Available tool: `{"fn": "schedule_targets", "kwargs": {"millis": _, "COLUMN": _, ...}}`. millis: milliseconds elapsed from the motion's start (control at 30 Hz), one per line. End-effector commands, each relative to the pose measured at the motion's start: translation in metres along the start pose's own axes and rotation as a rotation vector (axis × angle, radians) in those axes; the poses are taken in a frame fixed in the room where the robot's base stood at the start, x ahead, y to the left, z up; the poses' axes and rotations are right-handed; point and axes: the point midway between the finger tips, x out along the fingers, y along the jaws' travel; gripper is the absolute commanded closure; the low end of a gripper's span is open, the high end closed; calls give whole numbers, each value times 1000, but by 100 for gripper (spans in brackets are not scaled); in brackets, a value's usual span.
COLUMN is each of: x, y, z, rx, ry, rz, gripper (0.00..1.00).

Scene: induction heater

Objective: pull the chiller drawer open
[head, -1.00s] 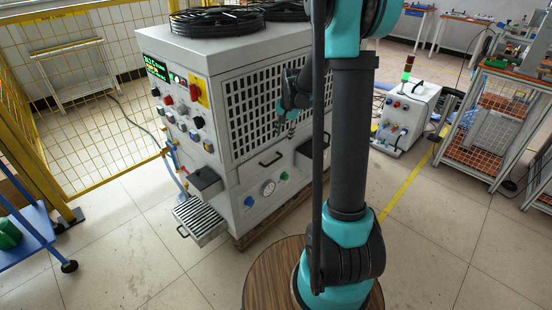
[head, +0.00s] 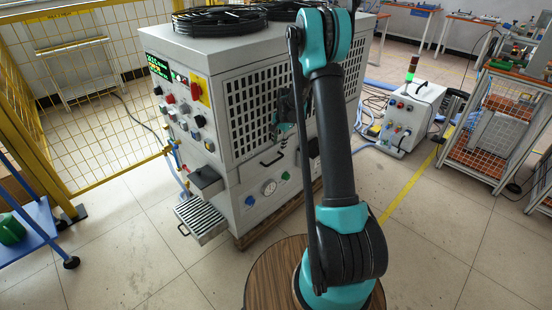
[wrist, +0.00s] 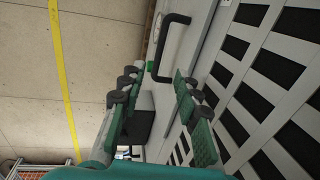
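The chiller is a big light-grey cabinet (head: 240,88) with a dark slotted grille on its front. Below the grille, a black bar handle (head: 272,159) sits on the front panel, which looks flush and closed. My gripper (head: 284,142) is in front of the grille's lower part, just above and right of the handle in the head view. In the wrist view my gripper (wrist: 158,80) has its two green-padded fingers apart with nothing between them. The handle (wrist: 172,46) lies beyond the fingertips, between their lines and apart from them. My arm hides part of the cabinet's right side.
Dark boxes jut from the cabinet, one at the left corner (head: 206,181) and one near my gripper (wrist: 140,118). A gauge (head: 269,187) and a green button (head: 285,176) are below the handle. A slatted tray (head: 202,222) sticks out low left. Floor in front is free.

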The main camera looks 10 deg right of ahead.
Motion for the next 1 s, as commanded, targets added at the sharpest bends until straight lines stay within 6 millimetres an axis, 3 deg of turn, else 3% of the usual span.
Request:
{"fn": "schedule_targets", "kwargs": {"millis": 300, "x": 60, "y": 0, "z": 0, "rx": -2, "ry": 0, "rz": 0, "gripper": 68}}
{"fn": "schedule_targets", "kwargs": {"millis": 500, "x": 86, "y": 0, "z": 0, "rx": -1, "ry": 0, "rz": 0, "gripper": 68}}
{"fn": "schedule_targets", "kwargs": {"millis": 700, "x": 96, "y": 0, "z": 0, "rx": -1, "ry": 0, "rz": 0, "gripper": 68}}
{"fn": "schedule_targets", "kwargs": {"millis": 1000, "x": 97, "y": 0, "z": 0, "rx": -1, "ry": 0, "rz": 0, "gripper": 70}}
